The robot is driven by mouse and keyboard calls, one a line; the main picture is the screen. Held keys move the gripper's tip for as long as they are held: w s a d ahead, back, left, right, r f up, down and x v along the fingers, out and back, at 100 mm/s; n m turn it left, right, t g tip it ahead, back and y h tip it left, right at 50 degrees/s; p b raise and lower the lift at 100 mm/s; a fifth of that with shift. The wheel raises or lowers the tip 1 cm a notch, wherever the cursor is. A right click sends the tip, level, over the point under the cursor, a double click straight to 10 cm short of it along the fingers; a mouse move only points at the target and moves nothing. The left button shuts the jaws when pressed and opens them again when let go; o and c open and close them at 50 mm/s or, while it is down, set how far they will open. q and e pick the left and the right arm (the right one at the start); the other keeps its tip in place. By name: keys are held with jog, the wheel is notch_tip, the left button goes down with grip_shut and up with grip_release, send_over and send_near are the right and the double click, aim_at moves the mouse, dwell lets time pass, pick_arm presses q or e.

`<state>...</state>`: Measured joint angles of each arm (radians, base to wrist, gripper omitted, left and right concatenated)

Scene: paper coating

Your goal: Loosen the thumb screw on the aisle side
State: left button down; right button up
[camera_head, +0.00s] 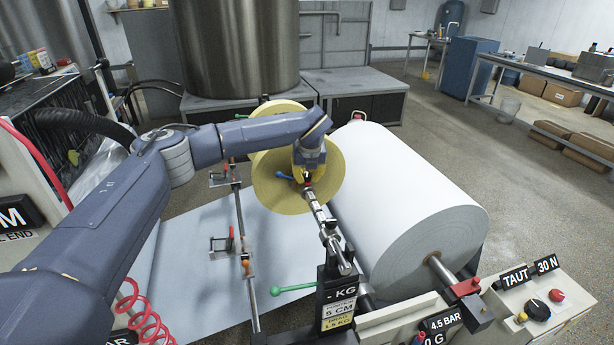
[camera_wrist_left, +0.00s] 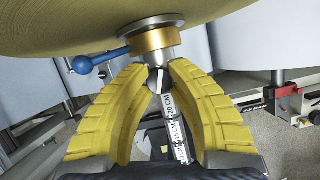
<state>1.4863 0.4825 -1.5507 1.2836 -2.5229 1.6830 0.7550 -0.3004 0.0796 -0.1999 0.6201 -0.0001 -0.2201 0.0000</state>
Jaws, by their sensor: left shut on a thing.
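My left gripper (camera_head: 307,181) reaches down in front of the near face of a yellow roll (camera_head: 272,193). In the left wrist view, its two yellow ribbed fingers (camera_wrist_left: 161,66) are shut on a small silver piece (camera_wrist_left: 160,78) just below a brass collar (camera_wrist_left: 151,42). I cannot tell for certain whether this piece is the thumb screw; the fingers partly hide it. A blue ball-ended lever (camera_wrist_left: 90,62) sticks out left of the collar, clear of the fingers. A marked silver bar (camera_wrist_left: 177,130) runs on below the grip. My right gripper is not in view.
A large white paper roll (camera_head: 395,190) lies close to the right of the gripper. A black post with labels (camera_head: 338,290) and a green-ended lever (camera_head: 292,289) stand nearer. A rod with clamps (camera_head: 240,225) is to the left. The floor at right is open.

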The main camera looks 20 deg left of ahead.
pick_arm(q)
jog(key=shift+d+n+y, duration=0.1)
jog(key=shift+n+y, duration=0.2)
jog(key=shift+n, duration=0.5)
jog(key=c, duration=1.1)
grip_release()
jog(key=shift+g, duration=0.3)
jog(key=shift+r, duration=0.1)
jog(key=v, duration=1.1)
jog(key=shift+s+r, duration=0.2)
jog(key=shift+r, duration=0.15)
jog(key=shift+d, duration=0.15)
